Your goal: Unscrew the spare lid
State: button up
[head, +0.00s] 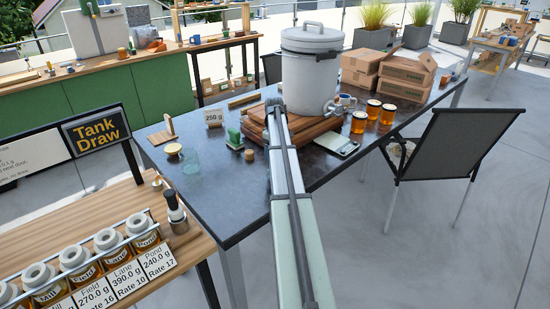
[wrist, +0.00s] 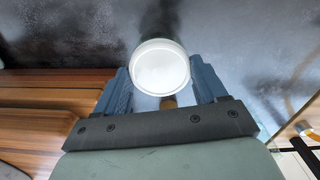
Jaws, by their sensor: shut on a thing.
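In the wrist view my gripper (wrist: 161,84) has its two blue fingers on either side of a round white lid (wrist: 160,66), shut on it. The lid shows from above, with a paler disc inside its rim. What is under the lid is mostly hidden; a dark shape shows behind it and a small brown patch between the fingers. In the head view my arm runs up the middle toward the tank (head: 312,65), and neither the gripper nor the held lid can be made out there.
The tank stands on wooden boards (head: 257,133) on the dark table (head: 228,190). An empty glass (head: 190,161), a green object (head: 235,135) and a 250 g card (head: 214,116) are left of my arm. Honey jars (head: 359,122) and cardboard boxes (head: 403,80) are right. Lidded jars (head: 110,243) line the bench at left.

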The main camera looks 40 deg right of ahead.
jog(key=shift+r, duration=0.3)
jog(key=shift+r, duration=3.25)
jog(key=shift+s+d, duration=0.1)
